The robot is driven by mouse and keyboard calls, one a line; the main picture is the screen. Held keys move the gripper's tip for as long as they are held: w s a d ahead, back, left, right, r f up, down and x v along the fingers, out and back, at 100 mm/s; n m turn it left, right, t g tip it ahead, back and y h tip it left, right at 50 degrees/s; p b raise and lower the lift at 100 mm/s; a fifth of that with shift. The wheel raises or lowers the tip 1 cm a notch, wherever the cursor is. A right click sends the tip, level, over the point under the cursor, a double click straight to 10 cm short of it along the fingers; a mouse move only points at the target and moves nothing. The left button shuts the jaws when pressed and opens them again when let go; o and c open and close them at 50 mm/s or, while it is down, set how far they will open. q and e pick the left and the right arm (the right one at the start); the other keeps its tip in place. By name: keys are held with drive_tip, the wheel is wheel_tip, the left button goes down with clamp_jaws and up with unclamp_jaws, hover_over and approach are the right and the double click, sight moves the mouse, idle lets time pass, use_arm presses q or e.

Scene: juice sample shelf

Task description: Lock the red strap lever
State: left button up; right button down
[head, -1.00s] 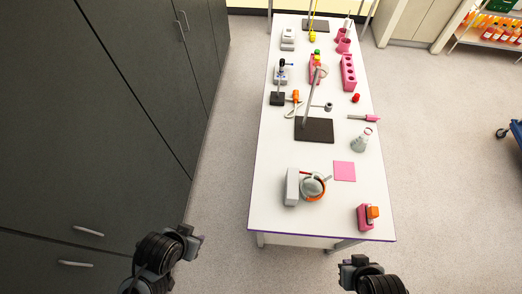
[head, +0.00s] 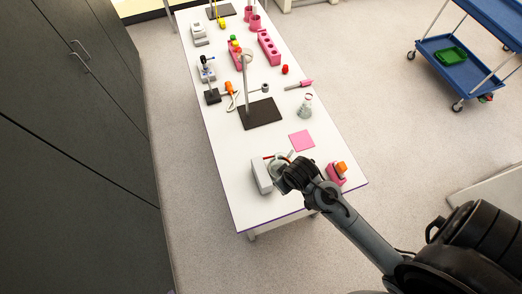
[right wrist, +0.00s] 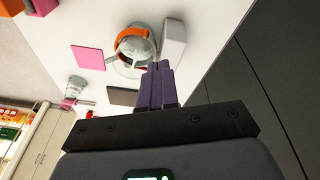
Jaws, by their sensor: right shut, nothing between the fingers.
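A pale grey box (head: 262,176) stands near the front end of the white table. Beside it is a round clear vessel with an orange-red band (right wrist: 118,40); the box also shows in the right wrist view (right wrist: 173,40). In the head view my right gripper (head: 279,172) is over the vessel and hides most of it. A short red piece (head: 269,157) shows just beyond; I cannot tell if it is the strap lever or its position. The purple fingers (right wrist: 160,70) are shut and empty, with tips near the vessel's rim; contact is unclear. My left gripper is out of view.
A pink pad (head: 302,140) and a flask (head: 305,107) lie beyond the vessel. A pink block with an orange top (head: 338,171) stands right of my gripper. A dark stand base (head: 262,114) with a tall rod is farther back. The table's front left corner is clear.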

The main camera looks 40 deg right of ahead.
drive_tip(key=w+d+f+m+g+p, duration=0.1)
drive_tip(key=w+d+f, duration=0.15)
drive_tip(key=w, duration=0.35)
drive_tip(key=w+d+f+m+g, duration=0.1)
drive_tip(key=w+d+m, duration=0.1)
drive_tip(key=w+d, duration=0.3)
drive_tip(key=m+g+y+b, duration=0.1)
drive_tip(key=m+g+b, duration=0.15)
drive_tip(key=b, duration=0.35)
hover_over(269, 157)
drive_tip(key=w+d, duration=0.1)
drive_tip(key=w, duration=0.4)
wheel_tip(269, 157, down, 10)
drive_tip(key=shift+t, duration=0.45)
drive_tip(key=shift+s+a+f, duration=0.35)
drive_tip(key=shift+s+f, duration=0.25)
drive_tip(key=shift+s, duration=0.2)
drive_tip(key=shift+s+a+f, duration=0.3)
drive_tip(key=shift+s+f, duration=0.3)
drive_tip(key=shift+s, duration=0.2)
drive_tip(key=shift+a, duration=0.1)
